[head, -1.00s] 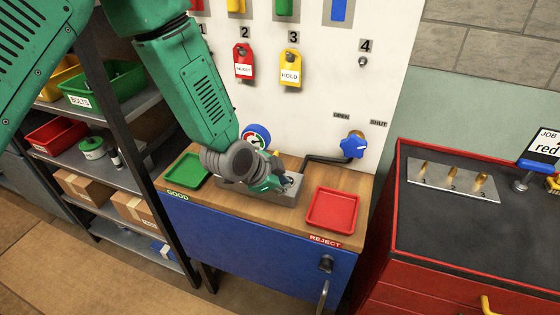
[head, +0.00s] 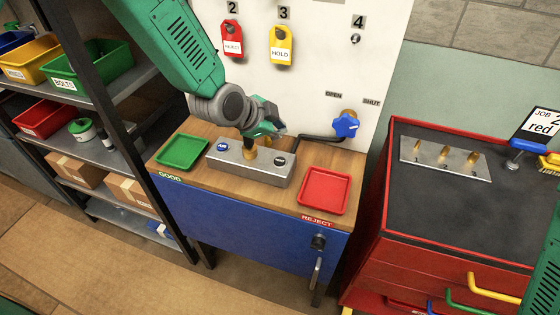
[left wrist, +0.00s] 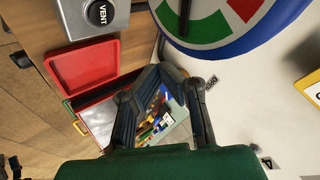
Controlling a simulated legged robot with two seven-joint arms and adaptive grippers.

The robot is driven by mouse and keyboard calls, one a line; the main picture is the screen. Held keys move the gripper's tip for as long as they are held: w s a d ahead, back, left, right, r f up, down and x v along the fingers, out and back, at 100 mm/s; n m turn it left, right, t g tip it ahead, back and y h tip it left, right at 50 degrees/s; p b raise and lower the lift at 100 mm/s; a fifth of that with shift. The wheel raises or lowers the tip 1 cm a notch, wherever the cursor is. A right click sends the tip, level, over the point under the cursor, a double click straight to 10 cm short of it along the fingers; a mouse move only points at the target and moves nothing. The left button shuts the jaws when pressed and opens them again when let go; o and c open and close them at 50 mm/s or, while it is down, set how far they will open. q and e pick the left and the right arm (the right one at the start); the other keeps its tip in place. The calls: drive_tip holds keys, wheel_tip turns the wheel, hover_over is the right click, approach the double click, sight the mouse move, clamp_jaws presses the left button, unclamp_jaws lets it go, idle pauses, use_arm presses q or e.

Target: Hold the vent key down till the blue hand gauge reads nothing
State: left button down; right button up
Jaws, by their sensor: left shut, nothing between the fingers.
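The vent key (head: 280,160) is a dark round cap on the right end of a grey block (head: 248,168) on the bench. It shows in the left wrist view (left wrist: 100,12), marked VENT. A blue key (head: 222,147) sits at the block's left end. My left gripper (head: 280,131) is shut and empty, above and behind the block, apart from the vent key. The gauge (left wrist: 232,28) fills the top of the left wrist view, with a blue rim and green and red bands.
A green tray (head: 183,152) is left of the block and a red tray (head: 325,190) right. A blue valve knob (head: 345,125) is on the white panel behind, with a dark pipe toward the block. A shelf with bins is left; a red cabinet (head: 372,235) is right.

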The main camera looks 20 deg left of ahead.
sight(279, 161)
use_arm(q)
wheel_tip(279, 161, down, 7)
drive_tip(key=b, duration=0.5)
drive_tip(key=shift+f, duration=0.1)
drive_tip(key=shift+f+b, duration=0.3)
drive_tip(key=shift+f, duration=0.1)
drive_tip(key=shift+f, duration=0.1)
idle(0.7)
drive_tip(key=shift+f, duration=0.3)
drive_tip(key=shift+s+f+b, duration=0.1)
drive_tip(key=shift+f+b, duration=0.25)
idle(0.6)
drive_tip(key=shift+r, duration=0.1)
idle(1.5)
drive_tip(key=shift+r+p, duration=0.7)
drive_tip(key=shift+r, duration=0.05)
